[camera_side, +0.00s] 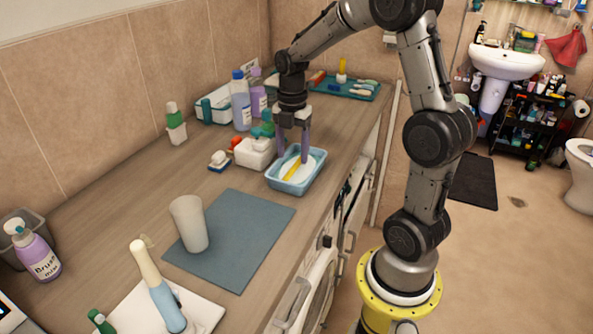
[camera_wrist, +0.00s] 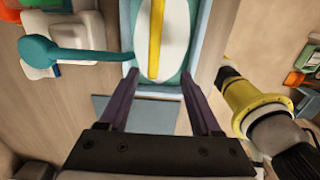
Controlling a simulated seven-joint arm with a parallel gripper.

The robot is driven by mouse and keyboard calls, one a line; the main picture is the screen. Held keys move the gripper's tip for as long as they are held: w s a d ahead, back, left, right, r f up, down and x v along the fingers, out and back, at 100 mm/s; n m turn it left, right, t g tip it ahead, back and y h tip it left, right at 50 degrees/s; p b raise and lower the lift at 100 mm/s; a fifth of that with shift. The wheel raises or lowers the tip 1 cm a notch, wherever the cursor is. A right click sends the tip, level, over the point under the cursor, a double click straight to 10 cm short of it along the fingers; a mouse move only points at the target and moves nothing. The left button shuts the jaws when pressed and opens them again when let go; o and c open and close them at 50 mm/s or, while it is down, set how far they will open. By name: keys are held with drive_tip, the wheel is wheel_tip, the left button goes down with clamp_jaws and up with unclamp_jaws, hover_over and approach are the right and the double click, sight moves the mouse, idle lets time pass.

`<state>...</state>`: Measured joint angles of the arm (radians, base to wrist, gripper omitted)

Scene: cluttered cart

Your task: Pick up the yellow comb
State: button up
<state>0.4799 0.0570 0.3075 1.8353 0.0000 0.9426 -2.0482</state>
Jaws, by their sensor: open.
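The yellow comb (camera_side: 291,169) lies on a white oval piece (camera_side: 304,173) inside a light blue tray (camera_side: 318,166) on the counter. In the wrist view the comb (camera_wrist: 156,40) is a long yellow strip along the middle of the white oval (camera_wrist: 175,35). My gripper (camera_side: 292,157) is over the tray with its two purple fingers pointing down. In the wrist view my gripper (camera_wrist: 160,84) is open, its fingers spread and nothing between them. The comb shows ahead of the fingertips. I cannot tell whether a finger touches the comb or tray.
A white container (camera_side: 253,153) and a brush (camera_side: 220,160) stand just left of the tray. Bottles (camera_side: 240,103) stand behind. A grey mat (camera_side: 230,240) with a cup (camera_side: 189,223) lies in front. A teal tray (camera_side: 345,88) sits at the far end.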

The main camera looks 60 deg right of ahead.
sight(293, 177)
drive_tip(key=shift+f, duration=2.95)
drive_tip(key=shift+c, duration=0.3)
drive_tip(key=c, duration=0.9)
clamp_jaws()
drive_tip(key=shift+r, duration=0.15)
